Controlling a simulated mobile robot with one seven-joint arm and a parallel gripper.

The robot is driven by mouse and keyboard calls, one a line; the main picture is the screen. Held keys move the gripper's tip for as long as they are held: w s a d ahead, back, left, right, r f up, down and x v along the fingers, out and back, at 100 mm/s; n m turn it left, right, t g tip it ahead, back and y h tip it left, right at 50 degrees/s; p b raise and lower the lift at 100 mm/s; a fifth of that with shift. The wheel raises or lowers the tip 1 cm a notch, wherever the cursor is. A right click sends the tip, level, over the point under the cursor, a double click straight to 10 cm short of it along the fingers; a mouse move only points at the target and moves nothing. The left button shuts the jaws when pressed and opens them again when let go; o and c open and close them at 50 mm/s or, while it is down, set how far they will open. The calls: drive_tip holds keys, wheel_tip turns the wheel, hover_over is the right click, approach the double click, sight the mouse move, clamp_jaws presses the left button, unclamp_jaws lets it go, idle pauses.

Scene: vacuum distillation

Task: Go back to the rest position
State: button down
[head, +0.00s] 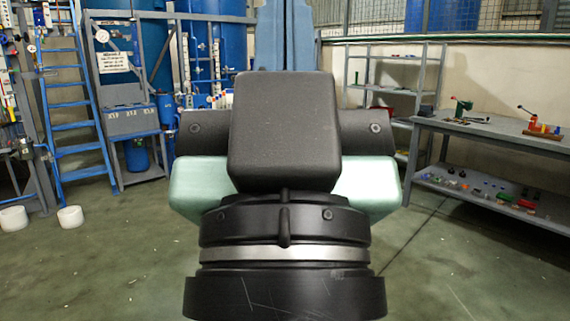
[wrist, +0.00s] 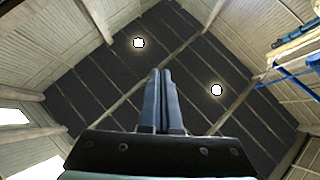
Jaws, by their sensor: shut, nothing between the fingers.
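My gripper (wrist: 160,75) shows in the wrist view with its two blue-grey fingers together and nothing between them. It points up at the ceiling. In the head view my gripper (head: 285,5) stands upright in the middle, its blue fingers cut off by the top edge. The black wrist parts and pale green sides of my arm fill the centre of the head view and hide what is behind them.
A grey workbench (head: 478,127) with small tools and a lower shelf stands at the right. A blue ladder (head: 72,110) and a grey cabinet (head: 132,120) stand at the left. The green floor (head: 120,270) in front is clear.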

wheel_tip(320, 180, up, 20)
drive_tip(key=p, duration=1.7)
drive_tip(key=shift+f, duration=0.25)
drive_tip(key=c, duration=1.5)
unclamp_jaws()
drive_tip(key=shift+r+p, duration=0.3)
drive_tip(key=shift+p, duration=0.05)
drive_tip(key=shift+c, duration=0.2)
drive_tip(key=o, duration=0.7)
drive_tip(key=shift+o, duration=0.2)
drive_tip(key=shift+d, duration=0.1)
